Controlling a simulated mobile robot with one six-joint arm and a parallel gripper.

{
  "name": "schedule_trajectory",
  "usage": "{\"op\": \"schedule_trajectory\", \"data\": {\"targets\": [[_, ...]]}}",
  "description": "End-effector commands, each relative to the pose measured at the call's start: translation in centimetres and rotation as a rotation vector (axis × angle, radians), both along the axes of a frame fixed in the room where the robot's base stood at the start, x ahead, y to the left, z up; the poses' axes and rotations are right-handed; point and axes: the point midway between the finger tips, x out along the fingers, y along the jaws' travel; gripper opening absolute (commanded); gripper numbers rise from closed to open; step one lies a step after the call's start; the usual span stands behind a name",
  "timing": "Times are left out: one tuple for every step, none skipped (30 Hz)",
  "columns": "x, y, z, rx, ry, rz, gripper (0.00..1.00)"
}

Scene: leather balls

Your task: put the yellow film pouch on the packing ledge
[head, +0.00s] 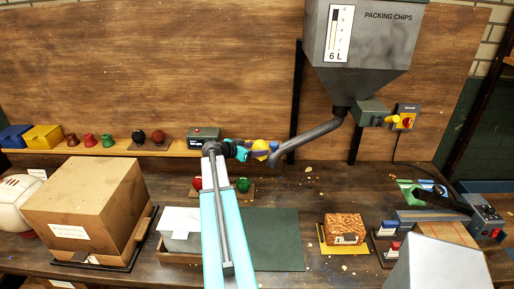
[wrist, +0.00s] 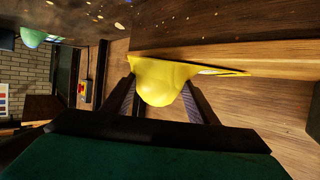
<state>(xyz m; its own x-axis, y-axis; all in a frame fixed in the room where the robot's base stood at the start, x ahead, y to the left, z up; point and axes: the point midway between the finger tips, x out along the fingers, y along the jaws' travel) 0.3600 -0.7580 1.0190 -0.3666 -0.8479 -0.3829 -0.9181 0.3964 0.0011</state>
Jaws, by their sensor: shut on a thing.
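The yellow film pouch (head: 261,146) is in my gripper (head: 262,150), beside the pipe under the hopper. In the wrist view the bulging yellow pouch (wrist: 162,82) sits between the two dark fingers of my gripper (wrist: 160,97), which is shut on it. The wooden packing ledge (head: 110,151) runs along the back wall in the head view, and my gripper is near its right end. A wooden strip, apparently the ledge (wrist: 275,58), lies close by the pouch in the wrist view. I cannot tell whether they touch.
A grey hopper (head: 360,40) with a bent pipe (head: 310,137) hangs beside my gripper. The ledge carries blue and yellow boxes (head: 42,137), several small spools, two balls and a grey-green device (head: 203,134). A large cardboard box (head: 85,205) stands on the bench at left.

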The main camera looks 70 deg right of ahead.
Motion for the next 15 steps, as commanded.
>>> {"op": "schedule_trajectory", "data": {"targets": [[0.09, 0.03, -0.04, -0.001, 0.001, 0.001, 0.18], [0.12, 0.05, -0.08, -0.001, 0.001, 0.002, 0.18], [0.16, 0.06, -0.11, -0.002, 0.001, 0.002, 0.18], [0.19, 0.07, -0.11, -0.002, 0.001, 0.003, 0.18], [0.21, 0.08, -0.12, -0.002, 0.001, 0.003, 0.18], [0.2, 0.08, -0.11, -0.002, 0.001, 0.003, 0.18], [0.19, 0.07, -0.1, -0.002, 0.001, 0.003, 0.18], [0.17, 0.06, -0.1, -0.002, 0.001, 0.003, 0.18], [0.12, 0.03, -0.1, -0.001, 0.0, 0.002, 0.18], [0.08, 0.0, -0.13, -0.001, 0.0, 0.001, 0.18], [0.04, -0.02, -0.17, -0.001, 0.0, 0.001, 0.18], [-0.01, -0.05, -0.26, -0.001, 0.0, 0.0, 0.18], [-0.04, -0.07, -0.3, -0.001, 0.0, 0.0, 0.18], [-0.07, -0.08, -0.32, -0.001, 0.0, 0.0, 0.18], [-0.09, -0.1, -0.37, -0.001, 0.0, -0.001, 0.18]]}}
